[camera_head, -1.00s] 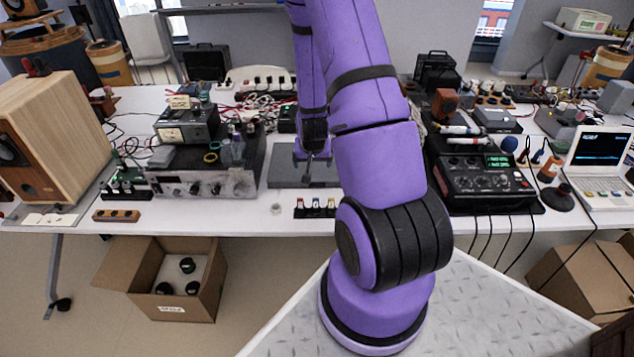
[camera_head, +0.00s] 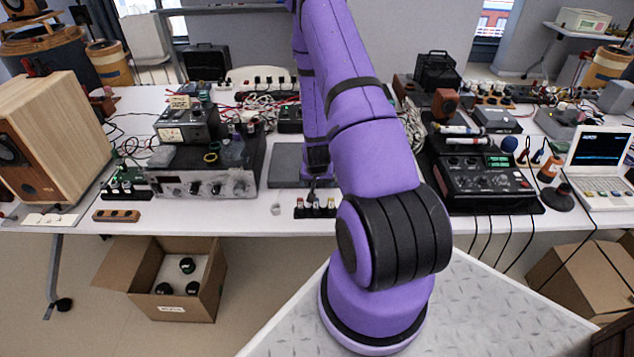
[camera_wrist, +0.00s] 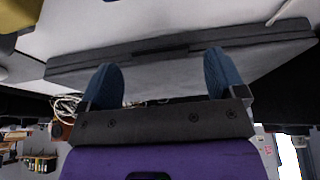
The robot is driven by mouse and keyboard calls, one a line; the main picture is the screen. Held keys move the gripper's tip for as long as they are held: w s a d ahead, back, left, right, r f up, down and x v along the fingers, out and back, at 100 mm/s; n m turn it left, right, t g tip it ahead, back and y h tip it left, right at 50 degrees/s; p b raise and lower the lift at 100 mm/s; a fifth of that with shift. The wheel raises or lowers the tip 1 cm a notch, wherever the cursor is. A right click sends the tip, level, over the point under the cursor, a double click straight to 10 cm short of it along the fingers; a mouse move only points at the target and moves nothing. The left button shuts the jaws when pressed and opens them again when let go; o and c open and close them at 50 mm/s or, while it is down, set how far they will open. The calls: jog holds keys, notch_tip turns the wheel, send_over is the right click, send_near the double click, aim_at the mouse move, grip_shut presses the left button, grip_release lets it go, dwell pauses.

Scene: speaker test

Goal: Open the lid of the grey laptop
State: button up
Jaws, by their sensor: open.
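The grey laptop (camera_head: 287,166) lies shut and flat near the middle of the table's front; my arm hides its right part in the head view. My gripper (camera_head: 318,194) is at the laptop's front side, low over the table. In the wrist view the laptop's long edge (camera_wrist: 100,66) runs across the picture, with a darker notch at its middle. There my gripper (camera_wrist: 163,80) shows two blue fingers spread apart with nothing between them. The fingertips overlap the laptop's edge in the picture; I cannot tell whether they touch it.
A small black strip with light caps (camera_head: 302,209) lies just in front of the laptop. An amplifier (camera_head: 205,184) stands left, a black mixer-like device (camera_head: 487,184) right. An open white laptop (camera_head: 598,150) stands far right. Cables lie behind.

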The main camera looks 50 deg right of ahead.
jog(key=shift+w+d+f, duration=0.15)
jog(key=shift+d+f, duration=0.05)
jog(key=shift+f, duration=0.4)
jog(key=shift+c, duration=0.2)
